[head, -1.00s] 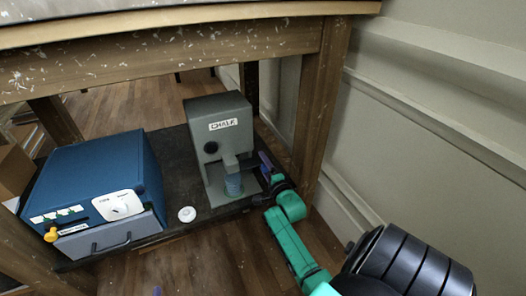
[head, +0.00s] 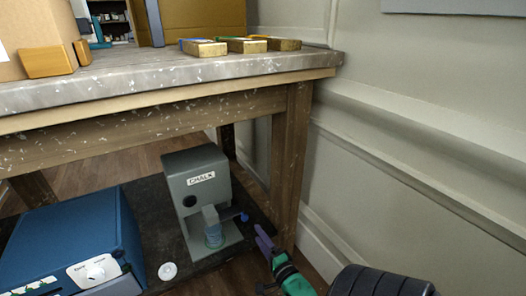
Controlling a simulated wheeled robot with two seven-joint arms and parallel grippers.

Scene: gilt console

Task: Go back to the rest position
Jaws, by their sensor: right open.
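My right gripper (head: 263,243), with purple fingers on a green and black wrist, is low in the picture, in front of the table's right leg. It is open and I see nothing between its fingers. The grey machine labelled CHALK (head: 197,172) stands on the dark lower shelf to its left. A short lever with a blue knob (head: 244,216) sticks out from the machine's right side, and the gripper is apart from it. A bluish cup-like piece (head: 213,236) stands under the machine's spout. My left gripper is not in view.
The wooden table leg (head: 291,165) and wall (head: 410,170) are close to my right arm. Several wooden blocks (head: 205,48) lie on the tabletop.

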